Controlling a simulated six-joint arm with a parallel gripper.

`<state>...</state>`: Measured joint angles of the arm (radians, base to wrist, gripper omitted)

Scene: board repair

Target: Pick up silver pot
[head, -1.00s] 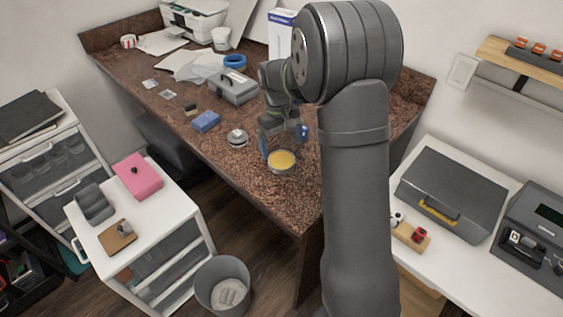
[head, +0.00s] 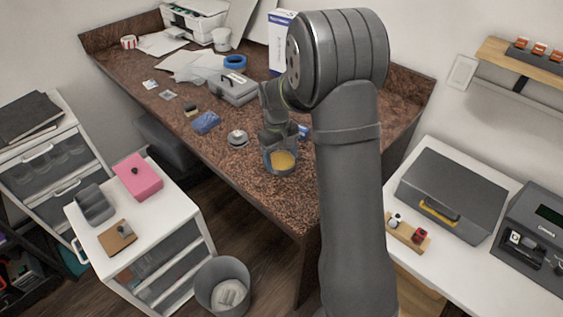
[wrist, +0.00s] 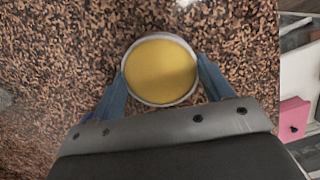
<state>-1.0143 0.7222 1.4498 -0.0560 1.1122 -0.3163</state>
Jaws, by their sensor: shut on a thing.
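The silver pot (head: 281,168) is a small round metal pot filled with yellow stuff, on the brown speckled desk near its front edge. In the wrist view the pot (wrist: 160,70) sits between the two blue fingers of my gripper (wrist: 162,80). The fingers touch it on both sides. In the head view my gripper (head: 281,155) is lowered over the pot and shut on it. The pot is upright, and I cannot tell any gap between it and the desk. A silver lid-like round piece (head: 238,138) lies on the desk to the left of the pot.
The desk (head: 262,195) is bare in front of the pot. A blue block (head: 206,122) and a grey toolbox (head: 234,90) stand farther back. A white drawer unit (head: 150,235) with a pink box (head: 137,177) is at the lower left. A grey bin (head: 223,285) stands on the floor.

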